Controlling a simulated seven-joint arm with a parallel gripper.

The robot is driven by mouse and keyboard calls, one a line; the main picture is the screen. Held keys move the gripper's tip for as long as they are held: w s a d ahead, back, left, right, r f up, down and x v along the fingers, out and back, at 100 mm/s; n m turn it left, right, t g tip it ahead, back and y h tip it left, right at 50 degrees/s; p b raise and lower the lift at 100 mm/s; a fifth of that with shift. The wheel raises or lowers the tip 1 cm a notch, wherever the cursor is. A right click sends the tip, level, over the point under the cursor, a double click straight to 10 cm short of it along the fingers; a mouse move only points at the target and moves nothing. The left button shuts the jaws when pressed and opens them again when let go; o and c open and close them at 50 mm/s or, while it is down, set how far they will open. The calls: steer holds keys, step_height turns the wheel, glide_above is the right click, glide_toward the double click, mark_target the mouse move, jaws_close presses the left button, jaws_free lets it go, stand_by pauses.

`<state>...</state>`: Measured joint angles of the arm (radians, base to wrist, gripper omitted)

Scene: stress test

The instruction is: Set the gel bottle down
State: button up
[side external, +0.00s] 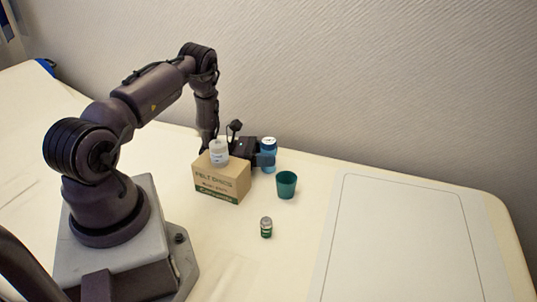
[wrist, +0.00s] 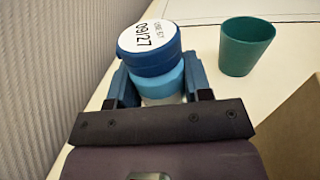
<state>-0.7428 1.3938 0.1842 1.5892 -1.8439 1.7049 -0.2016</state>
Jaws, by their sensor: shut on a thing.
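The gel bottle is a blue bottle with a dark blue cap and a white lid label (wrist: 151,42). In the side external view the bottle (side external: 269,158) is upright behind the cardboard box, near the wall side of the table. My gripper (wrist: 158,85) is shut on the bottle, with a blue finger on each side below the cap. In the side view the gripper (side external: 262,159) reaches the bottle from the left. The bottle's base is partly hidden, and I cannot tell whether it touches the table.
A cardboard box (side external: 221,183) with a white-lidded jar (side external: 219,153) on it stands close to the gripper. A teal cup (side external: 286,185) is just right of the bottle. A small green vial (side external: 266,227) stands nearer. A white outlined mat (side external: 405,240) at right is bare.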

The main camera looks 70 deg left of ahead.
steer(key=o, duration=1)
